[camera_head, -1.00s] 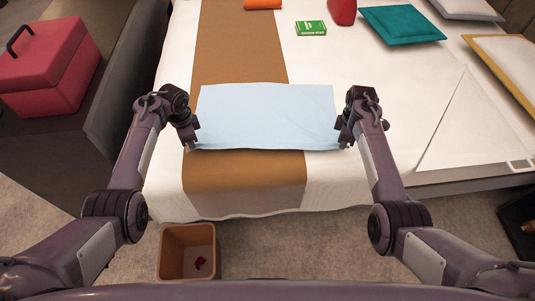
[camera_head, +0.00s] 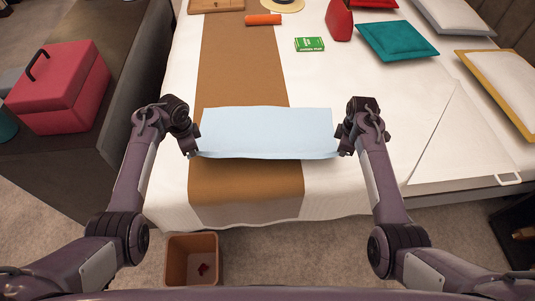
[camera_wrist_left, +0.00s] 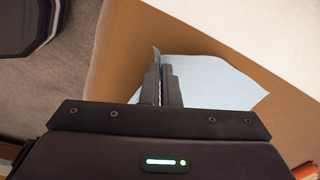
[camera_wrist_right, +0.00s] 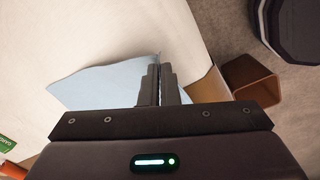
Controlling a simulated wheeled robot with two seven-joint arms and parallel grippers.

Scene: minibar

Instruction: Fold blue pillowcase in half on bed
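The light blue pillowcase (camera_head: 268,130) lies over the brown runner on the bed (camera_head: 330,190), with its near edge raised between my two grippers. My left gripper (camera_head: 194,153) is shut on its near left corner. In the left wrist view, the pillowcase (camera_wrist_left: 215,85) shows beside and behind the closed fingers (camera_wrist_left: 162,85). My right gripper (camera_head: 343,152) is shut on its near right corner. In the right wrist view, the pillowcase (camera_wrist_right: 105,85) spreads left from the closed fingers (camera_wrist_right: 158,82). The far edge of the pillowcase rests flat on the bed.
A green box (camera_head: 309,44), an orange roll (camera_head: 263,19), a red bag (camera_head: 339,20) and a teal pillow (camera_head: 397,41) lie farther back. A red case (camera_head: 58,85) stands on the left cabinet. A brown bin (camera_head: 192,259) is on the floor in front.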

